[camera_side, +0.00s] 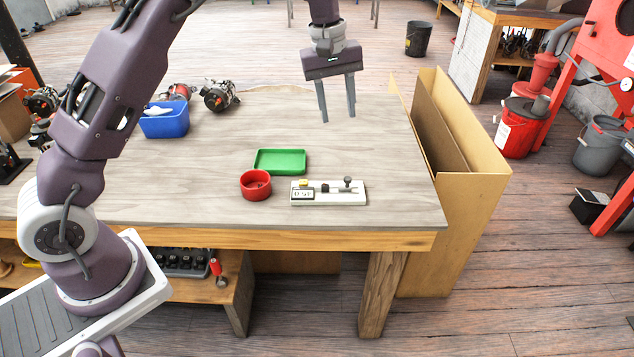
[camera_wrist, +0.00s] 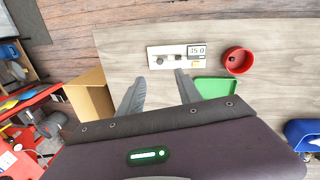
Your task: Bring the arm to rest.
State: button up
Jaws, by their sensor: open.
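My gripper (camera_side: 337,116) hangs above the far right part of the workbench, pointing down. Its two grey fingers are apart with nothing between them. In the wrist view the gripper (camera_wrist: 157,82) also shows spread and empty. Below it on the workbench (camera_side: 215,215) are a white gauge fixture (camera_side: 328,199) with a small display, a red round bowl (camera_side: 255,191) and a green tray (camera_side: 280,168). The wrist view also shows the gauge fixture (camera_wrist: 165,50), the red bowl (camera_wrist: 237,67) and part of the green tray (camera_wrist: 215,86).
A blue bin (camera_side: 164,125) with white contents and alternators (camera_side: 219,95) stand at the back left of the bench. A tall cardboard box (camera_side: 475,140) stands against the bench's right side. The bench top between the bowl and the blue bin is clear.

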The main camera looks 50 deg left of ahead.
jog(key=s+d+r+m+t, duration=0.1)
jog(key=s+d+r+m, duration=0.1)
jog(key=s+r, duration=0.55)
jog(key=s+d+r+m+t, duration=0.1)
jog(key=s+d+r+m, duration=0.3)
jog(key=s, duration=0.7)
jog(key=s+f+m+t, duration=0.1)
jog(key=s+m, duration=0.1)
jog(key=s, duration=0.6)
jog(key=s+a+f+m+t+y, duration=0.1)
jog(key=s+m, duration=0.1)
jog(key=s, duration=0.7)
jog(key=shift+s+f+m, duration=0.25)
jog(key=shift+f+m, duration=0.1)
jog(key=shift+m, duration=0.05)
